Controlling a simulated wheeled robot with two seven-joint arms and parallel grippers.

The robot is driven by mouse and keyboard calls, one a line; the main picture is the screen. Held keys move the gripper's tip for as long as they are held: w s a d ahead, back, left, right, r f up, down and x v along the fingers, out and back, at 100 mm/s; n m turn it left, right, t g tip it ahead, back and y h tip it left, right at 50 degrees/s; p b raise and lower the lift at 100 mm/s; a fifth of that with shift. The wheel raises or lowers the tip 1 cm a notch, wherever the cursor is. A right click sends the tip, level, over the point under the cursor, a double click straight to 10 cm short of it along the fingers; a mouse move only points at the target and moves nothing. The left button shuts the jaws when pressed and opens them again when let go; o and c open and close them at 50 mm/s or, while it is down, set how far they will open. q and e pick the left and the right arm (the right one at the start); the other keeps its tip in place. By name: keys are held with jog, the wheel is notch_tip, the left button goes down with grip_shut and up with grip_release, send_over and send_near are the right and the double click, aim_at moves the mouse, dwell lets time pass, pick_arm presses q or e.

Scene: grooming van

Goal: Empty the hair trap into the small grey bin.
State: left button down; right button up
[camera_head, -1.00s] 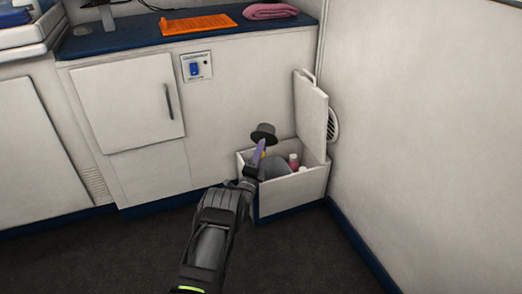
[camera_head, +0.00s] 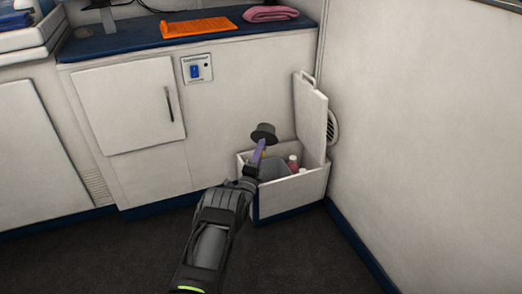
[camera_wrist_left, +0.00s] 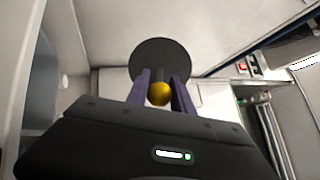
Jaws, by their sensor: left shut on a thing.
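My left gripper (camera_head: 259,155), with purple fingers, is shut on a dark round piece with a flat disc (camera_head: 263,132), which looks like the hair trap. It is held up above the open white locker. In the left wrist view the dark disc (camera_wrist_left: 160,58) stands beyond the fingertips (camera_wrist_left: 160,88), with a yellow knob (camera_wrist_left: 159,94) between them. A grey shape (camera_head: 273,168) lies inside the locker, partly behind my gripper; I cannot tell what it is. I cannot make out the small grey bin for sure. My right gripper is not in view.
The white locker (camera_head: 295,194) has its lid (camera_head: 311,118) raised by the wall; pink-capped bottles (camera_head: 293,162) stand inside. A vent (camera_head: 333,127) is on the wall. An orange tray-like item (camera_head: 200,27) and a pink towel (camera_head: 270,13) lie on the counter. The floor is clear.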

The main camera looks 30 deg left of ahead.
pick_arm(q)
jog(key=shift+f, duration=0.5)
jog(key=shift+r, duration=0.1)
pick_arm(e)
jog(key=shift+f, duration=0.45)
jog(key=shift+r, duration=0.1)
pick_arm(q)
jog(key=shift+r+p, duration=0.75)
jog(key=shift+r, duration=0.2)
jog(key=shift+f, duration=0.1)
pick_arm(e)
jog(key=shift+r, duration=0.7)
pick_arm(q)
jog(key=shift+f+b, duration=0.95)
jog(key=shift+r, duration=0.1)
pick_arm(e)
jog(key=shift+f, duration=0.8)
